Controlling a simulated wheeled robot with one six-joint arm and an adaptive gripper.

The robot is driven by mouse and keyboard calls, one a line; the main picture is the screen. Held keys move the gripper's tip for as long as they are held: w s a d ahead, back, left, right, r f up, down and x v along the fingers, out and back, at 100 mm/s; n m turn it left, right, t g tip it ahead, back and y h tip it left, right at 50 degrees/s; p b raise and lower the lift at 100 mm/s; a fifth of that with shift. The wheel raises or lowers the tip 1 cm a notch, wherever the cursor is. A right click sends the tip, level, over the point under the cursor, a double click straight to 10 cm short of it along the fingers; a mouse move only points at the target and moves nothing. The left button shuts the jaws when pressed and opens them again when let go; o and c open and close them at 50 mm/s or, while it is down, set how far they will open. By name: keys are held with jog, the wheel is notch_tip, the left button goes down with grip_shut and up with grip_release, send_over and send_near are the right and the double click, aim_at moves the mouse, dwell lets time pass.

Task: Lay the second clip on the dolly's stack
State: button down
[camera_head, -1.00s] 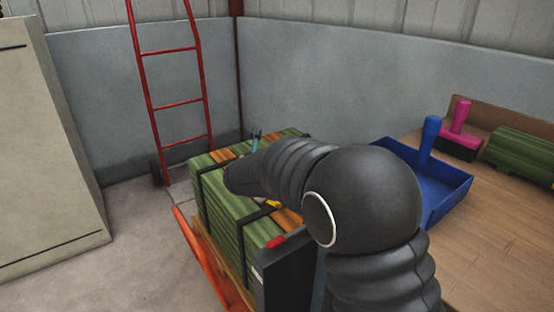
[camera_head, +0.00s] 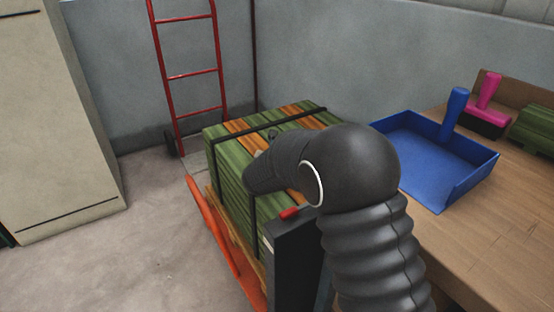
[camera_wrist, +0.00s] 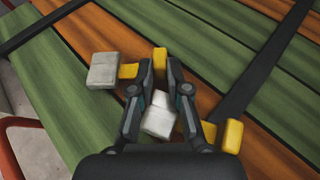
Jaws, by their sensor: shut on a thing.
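The strapped stack (camera_head: 232,185) of green and orange boards sits on the red dolly (camera_head: 212,235). In the wrist view its top (camera_wrist: 240,40) fills the background. My gripper (camera_wrist: 161,72) is over this top, its fingertips closed around the yellow end (camera_wrist: 160,58) of one clip. That clip's pale grey block (camera_wrist: 103,70) sticks out to the left. Another clip's grey block (camera_wrist: 158,116) shows between my fingers, with its yellow end (camera_wrist: 233,136) to the right. Whether the held clip touches the boards is unclear. In the head view my arm mostly hides the gripper and clips.
Black straps (camera_wrist: 262,62) cross the stack top. A wooden table (camera_head: 480,215) at right holds a blue tray (camera_head: 447,192) with a blue-handled thing (camera_head: 455,112), and a pink-handled thing (camera_head: 488,95). A red ladder-like frame (camera_head: 190,75) stands behind; a beige cabinet (camera_head: 60,120) is at left.

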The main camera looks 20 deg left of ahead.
jog(key=shift+f+b, duration=0.35)
jog(key=shift+b, duration=0.2)
jog(key=c, duration=1.1)
grip_release()
jog(key=shift+c, duration=0.2)
jog(key=shift+r, duration=0.1)
jog(key=shift+r+p, duration=0.45)
jog(key=shift+p, duration=0.3)
jog(key=b+v, duration=0.1)
jog(key=v, duration=1.1)
jog(key=shift+f, duration=0.15)
